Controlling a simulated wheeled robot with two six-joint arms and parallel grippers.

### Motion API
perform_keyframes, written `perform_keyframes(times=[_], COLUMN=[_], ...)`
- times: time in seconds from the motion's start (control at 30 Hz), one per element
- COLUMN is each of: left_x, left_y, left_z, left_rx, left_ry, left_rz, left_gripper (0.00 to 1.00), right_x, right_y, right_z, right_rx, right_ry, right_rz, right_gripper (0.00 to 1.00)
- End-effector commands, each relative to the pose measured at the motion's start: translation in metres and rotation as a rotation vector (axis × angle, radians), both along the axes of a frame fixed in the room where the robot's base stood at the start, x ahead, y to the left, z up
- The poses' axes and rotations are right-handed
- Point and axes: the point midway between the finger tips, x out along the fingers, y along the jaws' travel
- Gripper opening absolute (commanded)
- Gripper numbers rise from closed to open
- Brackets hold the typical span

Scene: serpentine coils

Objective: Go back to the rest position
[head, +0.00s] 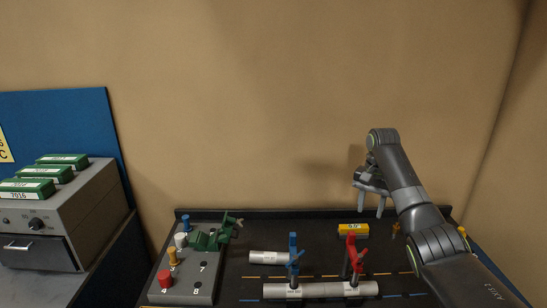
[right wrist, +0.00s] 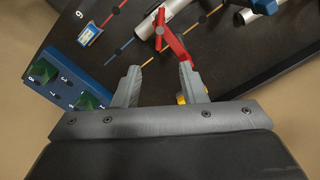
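My right gripper (head: 372,206) is raised above the back right part of the dark table (head: 320,222), with its fingers pointing down. In the right wrist view its two grey fingers (right wrist: 160,86) stand apart with nothing between them. Beyond the fingertips in that view is a red handle (right wrist: 165,35), which looks farther off and not held. My left gripper is not in view.
A grey board (head: 205,285) with coloured pegs stands left. A grey machine (head: 75,205) is far left.

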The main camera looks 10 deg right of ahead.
Motion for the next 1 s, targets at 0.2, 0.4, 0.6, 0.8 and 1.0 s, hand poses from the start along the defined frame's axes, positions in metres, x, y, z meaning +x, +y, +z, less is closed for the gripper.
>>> perform_keyframes(times=[0.2, 0.4, 0.6, 0.8, 1.0], left_x=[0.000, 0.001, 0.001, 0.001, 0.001], left_y=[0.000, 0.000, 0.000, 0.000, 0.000], left_z=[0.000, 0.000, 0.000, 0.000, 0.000], left_rx=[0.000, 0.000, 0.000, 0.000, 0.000], left_ry=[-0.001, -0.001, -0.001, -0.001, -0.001], left_rz=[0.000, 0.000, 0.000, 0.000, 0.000], left_gripper=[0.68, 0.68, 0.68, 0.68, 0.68], right_x=[-0.012, -0.051, -0.108, -0.178, -0.255], right_y=[0.006, 0.022, 0.044, 0.067, 0.088], right_z=[-0.044, -0.125, -0.191, -0.237, -0.258], right_rx=[-0.038, -0.102, -0.141, -0.160, -0.175], right_ry=[0.000, -0.015, -0.043, -0.081, -0.129], right_rz=[0.072, 0.236, 0.397, 0.533, 0.638], right_gripper=[0.38, 0.38, 0.38, 0.38, 0.38])
